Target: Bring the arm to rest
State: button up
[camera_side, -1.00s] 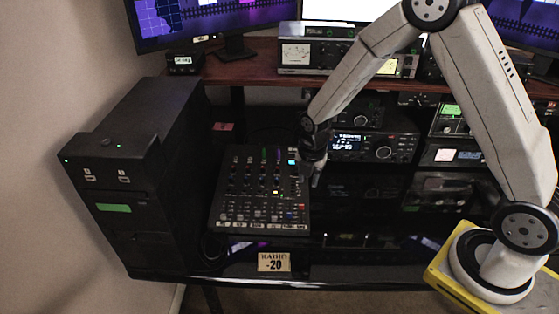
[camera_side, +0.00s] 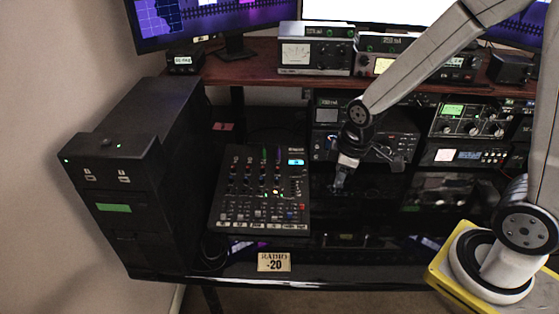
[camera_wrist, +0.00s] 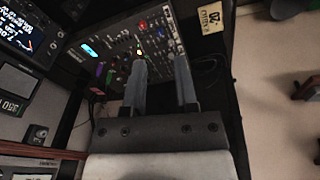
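My gripper (camera_side: 338,183) hangs in the side view just right of the mixer, over the dark desk, and touches nothing that I can see. In the wrist view my gripper (camera_wrist: 160,80) shows two grey fingers spread apart with nothing between them. The mixer (camera_side: 262,190), a black panel with knobs, faders and a small lit screen, lies left of my gripper in the side view. It also shows in the wrist view (camera_wrist: 120,45), beyond the fingertips.
A black computer tower (camera_side: 150,180) stands at the left. Stacked radios (camera_side: 468,122) fill the back and right under a wooden shelf (camera_side: 250,68) holding monitors and meters. The space around my gripper looks free.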

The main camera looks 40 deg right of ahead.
jog(key=s+m, duration=0.1)
jog(key=m, duration=0.1)
jog(key=s+r+m, duration=0.1)
jog(key=s+m, duration=0.2)
jog(key=m, duration=0.1)
jog(key=shift+s+a+r+t, duration=0.1)
jog(key=shift+s+r+t, duration=0.15)
jog(key=shift+t, duration=0.05)
dwell(1.4)
